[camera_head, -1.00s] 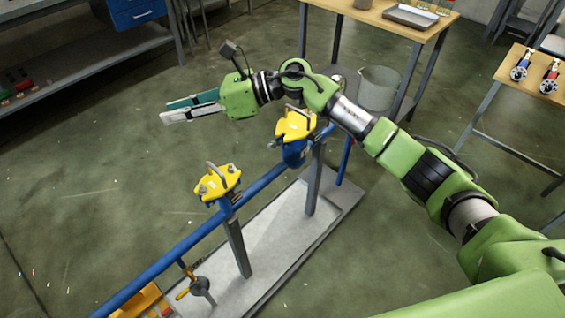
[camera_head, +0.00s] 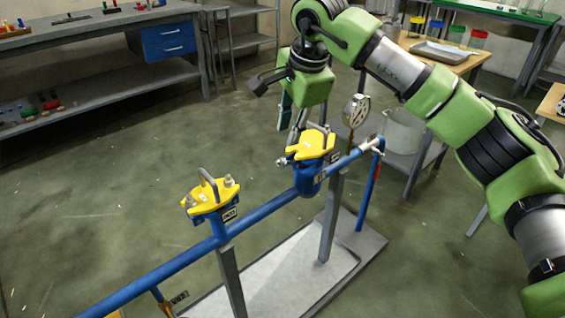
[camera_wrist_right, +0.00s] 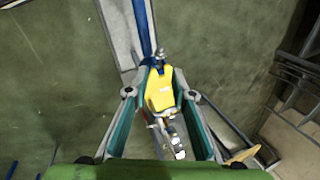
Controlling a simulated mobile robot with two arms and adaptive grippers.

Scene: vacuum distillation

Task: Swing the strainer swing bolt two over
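The far strainer has a yellow cover (camera_head: 312,147) with a handle on the blue pipe. A metal swing bolt (camera_head: 283,161) sticks out at its left side. I cannot tell which bolt is number two. My right gripper (camera_head: 297,132) points down just behind this strainer, partly hidden. In the right wrist view its fingers (camera_wrist_right: 160,85) are spread, with the yellow cover (camera_wrist_right: 160,92) showing between them. Whether they touch anything is unclear. The near strainer's yellow cover (camera_head: 211,200) has a handle and upright bolts. My left gripper is not in view.
The blue pipe (camera_head: 165,278) runs on grey posts above a base plate (camera_head: 275,272). A pressure gauge (camera_head: 356,109) stands close right of the far strainer. A bucket (camera_head: 403,133) and a table with a tray (camera_head: 440,52) lie behind. Open floor is at left.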

